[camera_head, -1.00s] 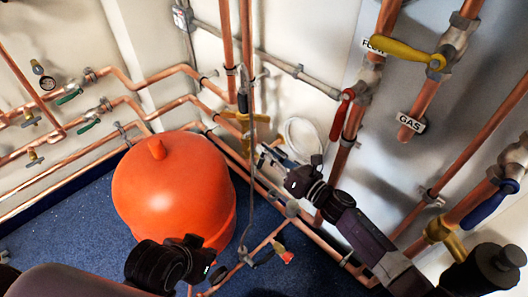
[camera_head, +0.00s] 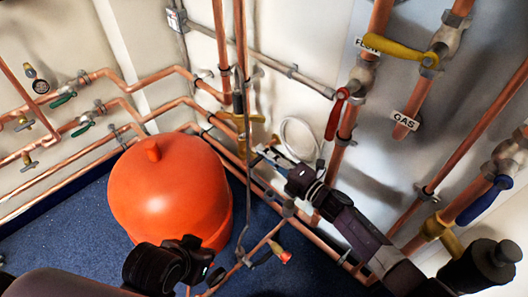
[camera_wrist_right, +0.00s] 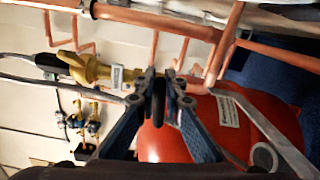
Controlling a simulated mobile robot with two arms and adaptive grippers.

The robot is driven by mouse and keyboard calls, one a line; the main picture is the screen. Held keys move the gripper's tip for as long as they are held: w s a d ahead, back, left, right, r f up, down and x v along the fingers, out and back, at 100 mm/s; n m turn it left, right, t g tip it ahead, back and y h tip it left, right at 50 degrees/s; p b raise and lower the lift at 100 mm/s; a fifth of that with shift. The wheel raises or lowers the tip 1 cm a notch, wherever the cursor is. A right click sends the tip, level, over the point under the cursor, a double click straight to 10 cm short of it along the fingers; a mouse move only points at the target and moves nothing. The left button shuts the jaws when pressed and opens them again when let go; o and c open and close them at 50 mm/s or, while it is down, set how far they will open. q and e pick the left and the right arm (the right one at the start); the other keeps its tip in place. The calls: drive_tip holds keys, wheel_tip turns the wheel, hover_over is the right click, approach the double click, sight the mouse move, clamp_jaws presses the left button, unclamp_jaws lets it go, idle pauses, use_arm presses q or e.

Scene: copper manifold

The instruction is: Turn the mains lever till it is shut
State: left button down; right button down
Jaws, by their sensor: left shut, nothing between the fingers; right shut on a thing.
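My right gripper (camera_head: 268,154) is by the pipes to the right of the orange vessel. In the right wrist view my right gripper (camera_wrist_right: 160,82) is shut on a dark, narrow part (camera_wrist_right: 158,102), which I take to be the lever. The brass-yellow valve (camera_wrist_right: 88,70) with a white tag is just left of the fingertips; it shows in the head view (camera_head: 250,118) too. I cannot read its tag or the lever's exact angle. My left gripper (camera_head: 192,260) is low, in front of the orange vessel, shut and empty; its fingertips are hard to make out.
The orange vessel (camera_head: 165,195) stands on the blue floor. A red lever (camera_head: 336,115), a yellow lever (camera_head: 400,50) and a blue lever (camera_head: 484,200) are on pipes at the right. Copper pipes run closely around my right gripper. A thin cable (camera_head: 247,190) hangs beside it.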

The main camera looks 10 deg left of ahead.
use_arm(q)
drive_tip(key=shift+s+a+f, duration=0.1)
drive_tip(key=shift+s+a, duration=0.05)
drive_tip(key=shift+s, duration=0.2)
use_arm(e)
drive_tip(key=shift+f+m, duration=0.25)
drive_tip(key=shift+m, duration=0.85)
use_arm(q)
drive_tip(key=shift+w, duration=0.15)
use_arm(e)
drive_tip(key=shift+d+f, duration=0.1)
drive_tip(key=c, duration=2)
unclamp_jaws()
